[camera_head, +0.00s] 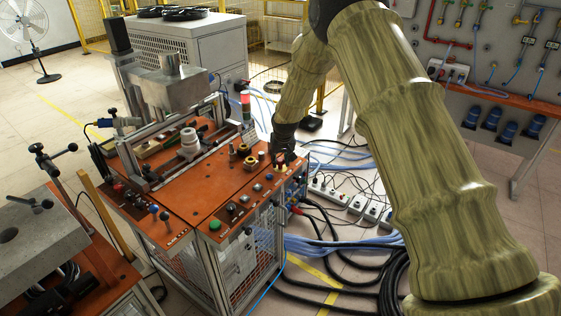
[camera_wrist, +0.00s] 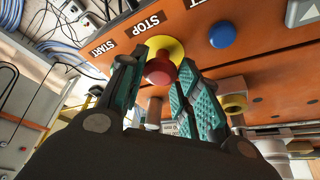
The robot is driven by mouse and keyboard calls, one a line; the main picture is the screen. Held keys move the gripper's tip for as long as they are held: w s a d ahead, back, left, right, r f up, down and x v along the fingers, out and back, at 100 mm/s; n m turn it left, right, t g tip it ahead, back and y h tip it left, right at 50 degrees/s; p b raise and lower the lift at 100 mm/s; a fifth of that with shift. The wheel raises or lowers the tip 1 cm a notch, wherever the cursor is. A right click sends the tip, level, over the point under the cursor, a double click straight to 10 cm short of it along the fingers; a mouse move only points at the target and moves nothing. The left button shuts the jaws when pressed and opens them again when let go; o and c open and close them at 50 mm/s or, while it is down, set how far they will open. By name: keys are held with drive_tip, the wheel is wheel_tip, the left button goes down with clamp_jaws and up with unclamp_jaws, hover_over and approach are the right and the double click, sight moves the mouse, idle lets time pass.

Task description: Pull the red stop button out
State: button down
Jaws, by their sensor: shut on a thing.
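The red stop button (camera_wrist: 160,71) sits on a round yellow base (camera_wrist: 166,44) beside the STOP label on the orange panel (camera_wrist: 253,62). In the wrist view my gripper (camera_wrist: 157,76) has its teal-padded fingers on either side of the red button and is shut on it. In the head view my gripper (camera_head: 282,158) is at the right edge of the orange control top (camera_head: 200,190). There its dark fingers hide the red button, and only a bit of yellow shows below them.
A blue button (camera_wrist: 222,34) is right of the stop button in the wrist view. A green button (camera_head: 214,225) and small knobs stand on the panel's front. Black and blue cables lie on the floor to the right.

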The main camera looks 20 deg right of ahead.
drive_tip(key=shift+r, duration=0.2)
drive_tip(key=c, duration=1.2)
unclamp_jaws()
drive_tip(key=shift+o, duration=1.1)
drive_tip(key=shift+s+r, duration=0.1)
drive_tip(key=shift+r, duration=0.05)
drive_tip(key=v, duration=1.1)
drive_tip(key=shift+s+r, duration=0.2)
drive_tip(key=shift+r, duration=0.15)
drive_tip(key=shift+f, duration=0.1)
